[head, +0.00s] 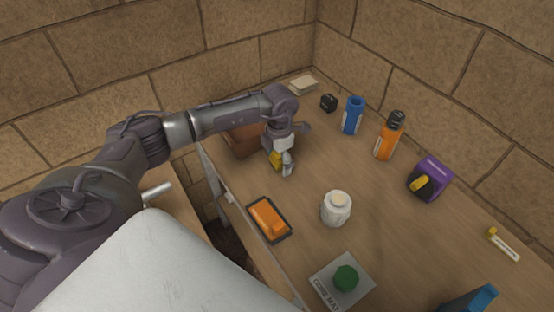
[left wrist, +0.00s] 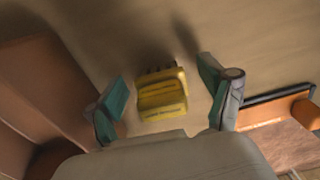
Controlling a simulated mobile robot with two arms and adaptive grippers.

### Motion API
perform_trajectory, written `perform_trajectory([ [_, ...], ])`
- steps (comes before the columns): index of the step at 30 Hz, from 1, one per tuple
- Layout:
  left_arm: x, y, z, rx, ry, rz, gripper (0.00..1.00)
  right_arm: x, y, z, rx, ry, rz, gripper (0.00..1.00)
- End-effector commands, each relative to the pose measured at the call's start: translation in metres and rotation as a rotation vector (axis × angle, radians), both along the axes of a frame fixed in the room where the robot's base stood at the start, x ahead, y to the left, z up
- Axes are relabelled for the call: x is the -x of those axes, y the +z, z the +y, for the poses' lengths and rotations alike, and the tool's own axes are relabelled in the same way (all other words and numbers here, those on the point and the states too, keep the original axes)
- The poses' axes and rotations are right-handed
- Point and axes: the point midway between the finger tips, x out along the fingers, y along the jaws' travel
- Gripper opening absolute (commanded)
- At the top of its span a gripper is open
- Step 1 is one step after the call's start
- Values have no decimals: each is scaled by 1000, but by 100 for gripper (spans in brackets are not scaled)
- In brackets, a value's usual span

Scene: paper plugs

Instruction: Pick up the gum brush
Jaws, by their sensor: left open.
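A yellow block with printed lettering and dark bristle-like tufts, which looks like the gum brush (left wrist: 162,98), lies on the table in the left wrist view. In the head view only a yellow part of it (head: 275,158) shows beside my gripper. My left gripper (head: 284,166) is over the table near its left edge, pointing down. In the left wrist view its two teal-padded fingers (left wrist: 167,95) are spread, one on each side of the yellow block, with gaps on both sides. The gripper is open and empty. My right gripper is not in view.
A brown box (head: 242,142) stands close behind my left gripper. An orange block on a dark tray (head: 268,217) lies nearer, with a white jar (head: 336,208) to its right. Blue (head: 353,115) and orange (head: 388,138) bottles stand farther right.

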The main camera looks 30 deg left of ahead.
Motion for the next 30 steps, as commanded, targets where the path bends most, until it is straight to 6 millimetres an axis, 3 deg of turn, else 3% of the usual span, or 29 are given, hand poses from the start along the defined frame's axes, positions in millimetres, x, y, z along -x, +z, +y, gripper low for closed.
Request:
perform_trajectory([
  [5,0,0,0,0,0,0,80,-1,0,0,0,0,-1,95],
  [17,0,1,0,0,1,-1,15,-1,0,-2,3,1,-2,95],
  [25,-1,2,0,0,1,-2,15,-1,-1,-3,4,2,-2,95],
  [30,-1,14,1,-1,2,-4,15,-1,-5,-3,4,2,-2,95],
])
